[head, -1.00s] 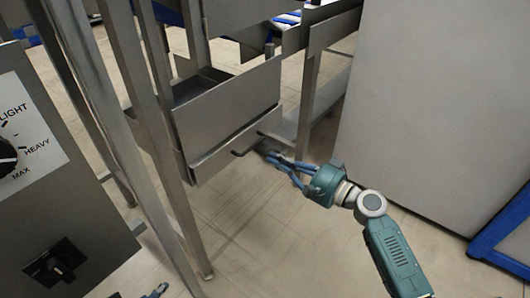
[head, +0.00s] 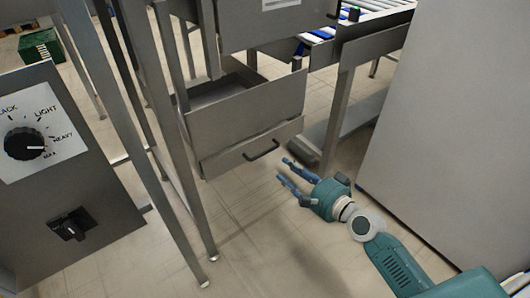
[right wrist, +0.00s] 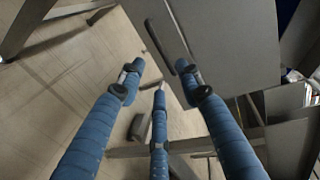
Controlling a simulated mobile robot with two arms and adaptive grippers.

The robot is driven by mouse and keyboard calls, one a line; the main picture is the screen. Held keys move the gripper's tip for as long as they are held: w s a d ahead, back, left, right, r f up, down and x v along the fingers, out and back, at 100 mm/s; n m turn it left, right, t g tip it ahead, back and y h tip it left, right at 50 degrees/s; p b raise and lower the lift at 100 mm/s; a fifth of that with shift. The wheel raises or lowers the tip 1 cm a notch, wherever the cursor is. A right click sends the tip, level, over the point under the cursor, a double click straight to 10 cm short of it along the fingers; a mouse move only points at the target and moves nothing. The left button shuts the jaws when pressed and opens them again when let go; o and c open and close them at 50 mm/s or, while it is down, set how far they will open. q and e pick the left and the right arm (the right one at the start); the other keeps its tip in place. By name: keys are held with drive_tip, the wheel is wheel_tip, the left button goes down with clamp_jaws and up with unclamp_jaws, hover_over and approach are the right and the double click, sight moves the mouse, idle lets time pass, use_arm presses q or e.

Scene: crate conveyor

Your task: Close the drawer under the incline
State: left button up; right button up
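The drawer under the incline is a grey metal box with a flat front (head: 245,118) and a dark bar handle (head: 262,150) low on it. It stands pulled out, and part of its inside (head: 215,92) shows behind the front. My right gripper (head: 283,170) is just below and to the right of the handle, with its blue fingers spread and nothing between them. In the right wrist view the same fingers (right wrist: 160,75) are apart, with the drawer front (right wrist: 235,40) beyond them. My left gripper is not in view.
A control panel (head: 70,165) with a knob stands at the left. Metal frame legs (head: 190,190) stand left of the drawer. A large grey cabinet (head: 450,120) is at the right. Conveyor rollers (head: 375,15) are at the top. The floor before the drawer is clear.

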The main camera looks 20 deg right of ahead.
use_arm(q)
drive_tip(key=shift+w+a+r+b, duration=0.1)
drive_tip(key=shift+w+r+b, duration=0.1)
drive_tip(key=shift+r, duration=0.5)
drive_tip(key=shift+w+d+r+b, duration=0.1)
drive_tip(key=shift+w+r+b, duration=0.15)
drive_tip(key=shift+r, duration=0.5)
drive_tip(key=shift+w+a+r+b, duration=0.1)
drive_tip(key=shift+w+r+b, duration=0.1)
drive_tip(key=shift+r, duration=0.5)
use_arm(e)
drive_tip(key=x, duration=1)
drive_tip(key=shift+w+a, duration=0.15)
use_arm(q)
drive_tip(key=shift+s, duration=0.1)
use_arm(e)
clamp_jaws()
